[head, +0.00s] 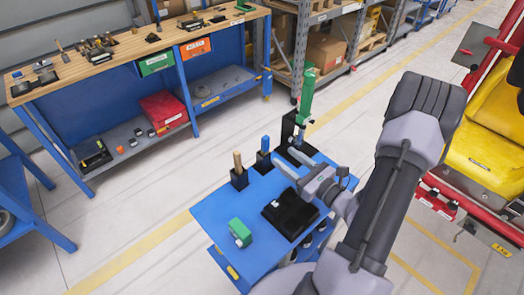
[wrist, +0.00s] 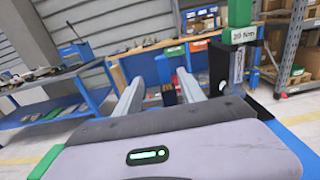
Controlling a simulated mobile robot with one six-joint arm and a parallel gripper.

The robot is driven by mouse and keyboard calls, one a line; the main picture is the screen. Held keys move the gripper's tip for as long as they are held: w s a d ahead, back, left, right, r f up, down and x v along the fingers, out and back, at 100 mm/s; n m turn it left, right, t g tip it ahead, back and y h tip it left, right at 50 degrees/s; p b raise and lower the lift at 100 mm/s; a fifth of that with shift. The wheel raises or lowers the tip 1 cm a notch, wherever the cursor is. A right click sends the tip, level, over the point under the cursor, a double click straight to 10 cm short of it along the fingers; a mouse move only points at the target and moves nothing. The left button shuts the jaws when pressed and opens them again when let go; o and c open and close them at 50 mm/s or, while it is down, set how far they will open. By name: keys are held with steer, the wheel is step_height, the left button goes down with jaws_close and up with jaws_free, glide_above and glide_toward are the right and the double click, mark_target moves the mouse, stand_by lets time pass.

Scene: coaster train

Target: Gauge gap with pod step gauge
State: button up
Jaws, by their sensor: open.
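I cannot single out the pod step gauge by its look. On the blue cart (head: 215,208) stand a wooden-handled tool (head: 238,162) and a blue-handled tool (head: 265,145), each upright in a black holder. A tall green tool (head: 306,95) stands behind them; in the wrist view its label reads "20 Nm" (wrist: 245,34). My gripper (head: 283,156) is open and empty above the cart, just right of the blue-handled tool, with the green tool beyond. In the wrist view my gripper's fingers (wrist: 160,80) are apart. The train car (head: 485,140), red with yellow seats, is at right.
A black tray (head: 290,214) and a green block (head: 240,232) lie on the cart. A wood-topped workbench (head: 130,50) with tools and bins stands at back left. Shelving (head: 345,45) with boxes is behind. Floor between cart and bench is clear.

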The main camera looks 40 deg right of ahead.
mark_target(268, 143)
steer(key=w, duration=0.3)
steer(key=w+b, duration=0.1)
steer(key=w, duration=0.5)
steer(key=shift+a+f, duration=0.1)
steer(key=shift+a, duration=0.3)
jaws_close()
